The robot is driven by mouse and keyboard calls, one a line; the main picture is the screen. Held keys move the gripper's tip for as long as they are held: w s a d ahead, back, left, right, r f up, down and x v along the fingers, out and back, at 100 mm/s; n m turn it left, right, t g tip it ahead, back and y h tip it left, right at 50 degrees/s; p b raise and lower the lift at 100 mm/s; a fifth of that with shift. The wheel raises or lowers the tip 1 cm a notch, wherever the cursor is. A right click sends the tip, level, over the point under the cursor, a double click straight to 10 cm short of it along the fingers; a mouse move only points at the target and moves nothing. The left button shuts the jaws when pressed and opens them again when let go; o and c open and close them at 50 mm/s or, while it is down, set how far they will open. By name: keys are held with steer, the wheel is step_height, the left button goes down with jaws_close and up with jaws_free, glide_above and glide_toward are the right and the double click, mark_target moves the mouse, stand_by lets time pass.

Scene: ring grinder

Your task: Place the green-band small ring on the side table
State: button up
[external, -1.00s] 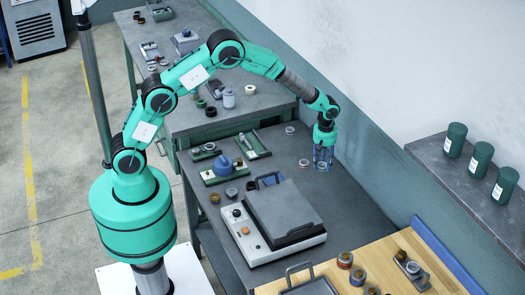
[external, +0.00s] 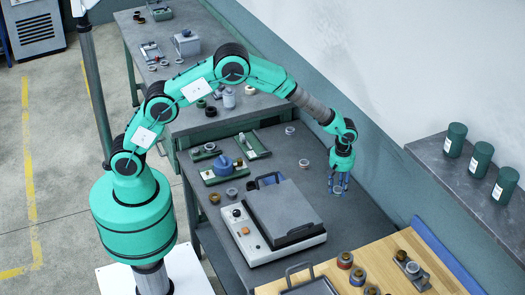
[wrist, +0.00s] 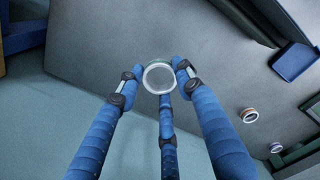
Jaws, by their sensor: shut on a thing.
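My gripper (external: 338,185) has blue fingers and is low over the right side of the dark grey bench (external: 308,178). In the wrist view the fingers (wrist: 159,82) are closed around a small pale metal ring (wrist: 146,79). A faint green tint shows at the ring's upper edge, which fits the green-band small ring. In the external view the ring is tiny between the fingertips, and I cannot tell whether it touches the bench. Which surface is the side table is not clear from the views.
A grey-lidded machine (external: 284,209) stands left of my gripper. A loose ring (external: 304,163) lies on the bench behind it. A wooden table (external: 405,270) with several rings is in front. A shelf with green canisters (external: 481,159) is at right. Bare bench surrounds my gripper.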

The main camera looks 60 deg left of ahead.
mark_target(335, 210)
steer(key=shift+f+b, duration=0.45)
steer(key=shift+f, duration=2.65)
steer(key=shift+c, duration=0.2)
steer(key=shift+f+b, duration=0.3)
steer(key=shift+f, duration=1.6)
steer(key=shift+f, duration=0.15)
steer(key=o, duration=1.2)
step_height(335, 210, up, 12)
steer(key=p, duration=0.2)
